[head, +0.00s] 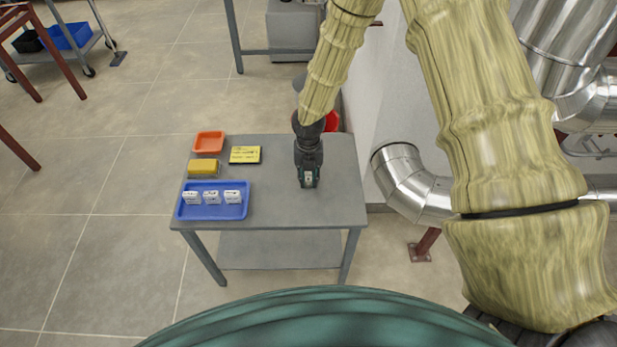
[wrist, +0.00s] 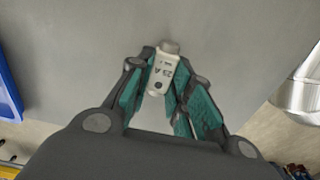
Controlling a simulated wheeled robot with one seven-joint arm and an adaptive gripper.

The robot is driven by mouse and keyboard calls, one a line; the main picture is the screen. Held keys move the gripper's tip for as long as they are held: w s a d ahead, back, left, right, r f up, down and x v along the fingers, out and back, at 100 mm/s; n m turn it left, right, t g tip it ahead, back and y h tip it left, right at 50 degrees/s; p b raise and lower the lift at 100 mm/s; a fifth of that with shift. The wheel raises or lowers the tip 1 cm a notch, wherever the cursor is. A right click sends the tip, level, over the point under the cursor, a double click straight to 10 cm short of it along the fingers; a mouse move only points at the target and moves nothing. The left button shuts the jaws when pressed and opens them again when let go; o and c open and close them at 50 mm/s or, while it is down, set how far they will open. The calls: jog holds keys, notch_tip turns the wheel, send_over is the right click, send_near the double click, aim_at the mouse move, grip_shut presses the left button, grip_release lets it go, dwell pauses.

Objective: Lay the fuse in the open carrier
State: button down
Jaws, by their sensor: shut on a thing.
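The fuse (wrist: 158,72) is a small pale piece with a grey end cap and dark marking that seems to read "25 A". My gripper (wrist: 162,95) is shut on it, with the green finger pads on either side. In the head view my gripper (head: 308,180) points down over the right half of the grey table, and a pale bit of the fuse (head: 309,175) shows between the fingers. I cannot tell its height above the table. I cannot make out an open carrier in either view; a pale patch shows between the fingers below the fuse.
The grey table (head: 275,205) holds a blue tray (head: 218,214) with three white labelled pieces at front left. Behind it are a yellow block (head: 203,168), a yellow card (head: 245,155) and an orange tray (head: 208,142). Silver pipe (head: 410,185) stands right of the table. The table's front right is clear.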

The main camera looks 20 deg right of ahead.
aim_at(309, 180)
jog(key=shift+r, duration=0.4)
jog(key=shift+s+r, duration=0.25)
jog(key=shift+r, duration=0.4)
jog(key=shift+s+r, duration=0.25)
jog(key=shift+r, duration=0.35)
jog(key=s, duration=0.5)
jog(key=s+r+b, duration=0.1)
jog(key=s, duration=0.9)
jog(key=shift+d+r+b, duration=0.25)
jog(key=shift+d+b, duration=0.05)
jog(key=m, duration=0.2)
jog(key=w+r+m+p, duration=0.1)
jog(key=shift+w+m, duration=0.2)
jog(key=shift+m, duration=0.2)
jog(key=m, duration=0.2)
jog(key=w+m+p, duration=0.1)
jog(key=shift+r+m, duration=0.4)
jog(key=w+a+r+m+p, duration=0.1)
jog(key=w+r+m+p, duration=0.1)
jog(key=m, duration=1)
jog(key=w+a+r+m+p, duration=0.1)
jog(key=w+r+m+p, duration=0.2)
jog(key=m, duration=1)
jog(key=shift+w+p, duration=0.5)
jog(key=shift+w, duration=0.5)
